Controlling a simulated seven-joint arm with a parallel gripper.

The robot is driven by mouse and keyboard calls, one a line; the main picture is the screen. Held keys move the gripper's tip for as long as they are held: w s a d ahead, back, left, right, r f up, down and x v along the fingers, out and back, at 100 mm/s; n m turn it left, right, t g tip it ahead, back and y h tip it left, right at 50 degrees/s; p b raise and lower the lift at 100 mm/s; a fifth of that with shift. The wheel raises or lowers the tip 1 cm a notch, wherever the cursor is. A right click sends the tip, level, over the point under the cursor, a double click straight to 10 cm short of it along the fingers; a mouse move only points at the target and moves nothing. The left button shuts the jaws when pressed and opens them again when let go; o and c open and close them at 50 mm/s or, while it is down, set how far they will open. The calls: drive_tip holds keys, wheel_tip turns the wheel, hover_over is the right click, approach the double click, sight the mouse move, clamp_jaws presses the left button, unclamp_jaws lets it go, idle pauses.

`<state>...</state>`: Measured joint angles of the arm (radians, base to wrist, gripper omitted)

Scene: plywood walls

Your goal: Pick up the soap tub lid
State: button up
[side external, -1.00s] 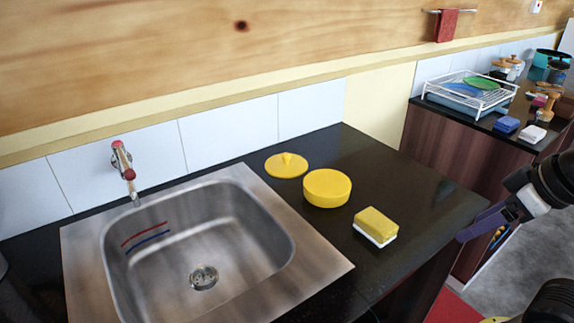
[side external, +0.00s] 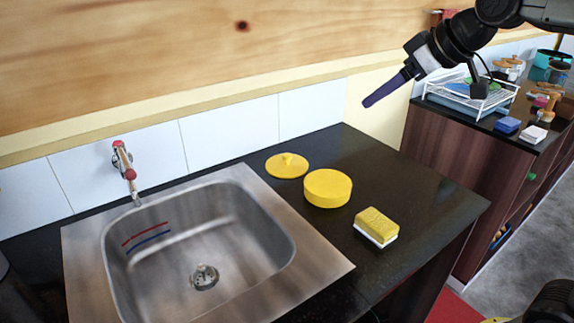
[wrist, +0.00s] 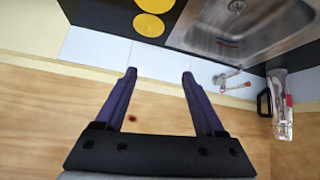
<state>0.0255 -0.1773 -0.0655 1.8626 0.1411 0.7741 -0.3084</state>
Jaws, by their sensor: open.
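The soap tub lid (side external: 287,168) is a flat yellow disc with a small knob, lying on the dark counter behind the sink's right corner. The round yellow soap tub (side external: 327,189) sits just in front and to its right. In the wrist view the lid (wrist: 149,26) is near the top edge, with the tub (wrist: 155,4) partly cut off above it. My gripper (side external: 368,103) is in the air, above and to the right of the lid, apart from it. In the wrist view its two purple fingers (wrist: 159,73) are spread with nothing between them.
A yellow and white sponge (side external: 376,228) lies on the counter in front of the tub. The steel sink (side external: 322,268) with its tap (side external: 124,172) is on the left. A tiled wall (side external: 308,106) runs close behind the lid. The counter right of the tub is clear.

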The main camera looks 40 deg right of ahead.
drive_tip(key=w+f, duration=0.2)
drive_tip(key=w, duration=1.1)
drive_tip(key=g, duration=0.2)
hover_over(288, 155)
drive_tip(key=s, duration=0.4)
drive_tip(key=f, duration=1.4)
drive_tip(key=d+f, duration=0.1)
drive_tip(key=f, duration=0.6)
drive_tip(key=shift+f, duration=0.4)
drive_tip(key=shift+x, duration=3.25)
drive_tip(key=shift+a, duration=0.2)
clamp_jaws()
